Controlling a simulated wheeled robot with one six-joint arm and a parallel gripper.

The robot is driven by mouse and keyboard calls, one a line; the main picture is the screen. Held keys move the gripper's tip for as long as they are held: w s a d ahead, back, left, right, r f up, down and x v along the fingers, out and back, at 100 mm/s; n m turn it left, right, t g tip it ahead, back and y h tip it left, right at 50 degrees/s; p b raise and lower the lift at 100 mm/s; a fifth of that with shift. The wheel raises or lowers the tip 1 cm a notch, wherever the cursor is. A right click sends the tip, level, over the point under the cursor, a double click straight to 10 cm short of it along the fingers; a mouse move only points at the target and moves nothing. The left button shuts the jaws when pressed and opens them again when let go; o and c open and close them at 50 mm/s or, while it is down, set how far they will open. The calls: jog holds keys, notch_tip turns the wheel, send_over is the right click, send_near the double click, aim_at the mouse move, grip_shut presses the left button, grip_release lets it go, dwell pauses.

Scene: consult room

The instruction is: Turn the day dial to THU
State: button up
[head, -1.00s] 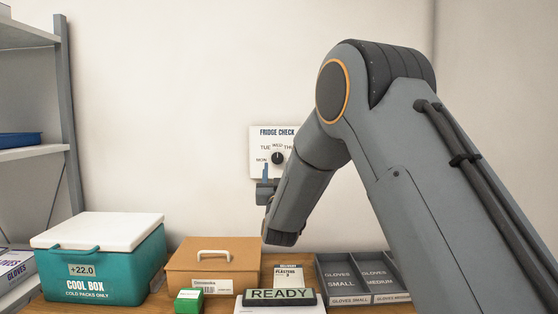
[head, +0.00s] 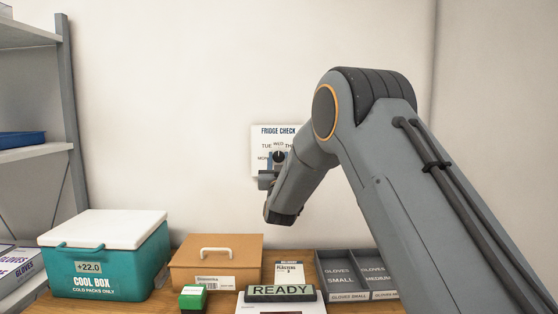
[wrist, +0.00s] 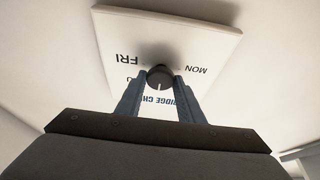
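The day dial's black knob (wrist: 160,77) sits on the white FRIDGE CHECK panel (head: 259,138) on the wall. In the wrist view the panel is upside down, and the knob's white mark points toward the title, the WED side. FRI shows at left and MON at right; THU is mostly hidden by a finger. My gripper (wrist: 160,80) is open, with one blue finger on each side of the knob. Whether the fingers touch it I cannot tell. In the head view my gripper (head: 278,160) covers the panel's lower part, and my arm hides its right side.
Below, the table holds a teal cool box (head: 108,268), a brown box (head: 216,265), a green box (head: 193,297), a READY display (head: 280,293) and a grey glove tray (head: 357,275). Shelves (head: 32,155) stand at left. The wall around the panel is bare.

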jog(key=shift+f+m+b, duration=0.1)
jog(key=shift+m+b, duration=0.2)
jog(key=shift+b, duration=0.15)
jog(key=shift+c, duration=0.3)
jog(key=m+h+b, duration=0.1)
jog(key=m+b, duration=0.1)
jog(key=shift+a+m+h+b, duration=0.1)
jog(key=shift+m+h+b, duration=0.2)
jog(key=shift+b, duration=0.05)
jog(key=m+h+b, duration=0.1)
jog(key=m+b, duration=0.2)
jog(key=shift+f+m+h, duration=0.1)
jog(key=shift+m+h, duration=0.2)
jog(key=shift+h, duration=0.1)
jog(key=m+g+h+b, duration=0.1)
jog(key=m+b, duration=0.1)
jog(key=m, duration=0.1)
jog(key=m+g+h+b, duration=0.1)
jog(key=m+b, duration=0.1)
jog(key=m, duration=0.1)
jog(key=shift+r+m+h, duration=0.2)
jog(key=shift+m+h, duration=0.1)
jog(key=shift+h, duration=0.1)
jog(key=shift+m+g, duration=0.3)
jog(key=o, duration=1)
